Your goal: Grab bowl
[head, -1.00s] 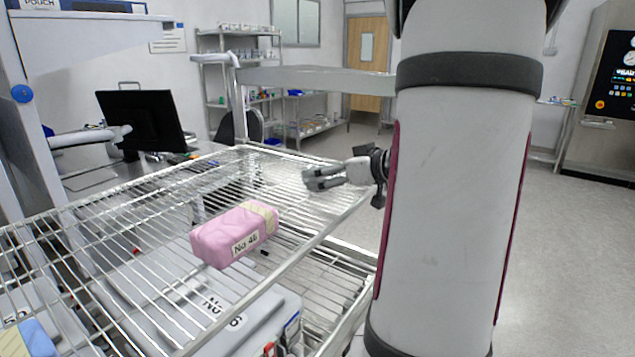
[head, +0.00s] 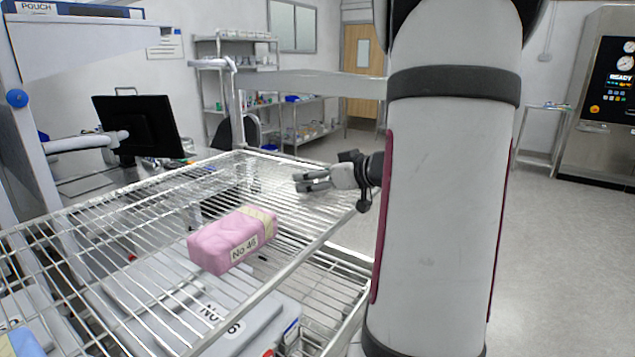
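No bowl can be made out in the head view. A pink wrapped package (head: 232,240) labelled "No 46" lies on the upper wire shelf (head: 130,212). My gripper (head: 298,182) is above the right part of that shelf, behind and to the right of the package, and apart from it. Its fingers point left and look slightly parted, with nothing seen between them. My arm hides part of the room to the right of the shelf.
Grey trays (head: 240,312) sit on the level below the wire shelf. A blue package (head: 22,342) shows at the lower left. A black monitor (head: 138,123) stands behind the shelf. A steel machine (head: 598,100) is at the far right, with open floor (head: 565,260) before it.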

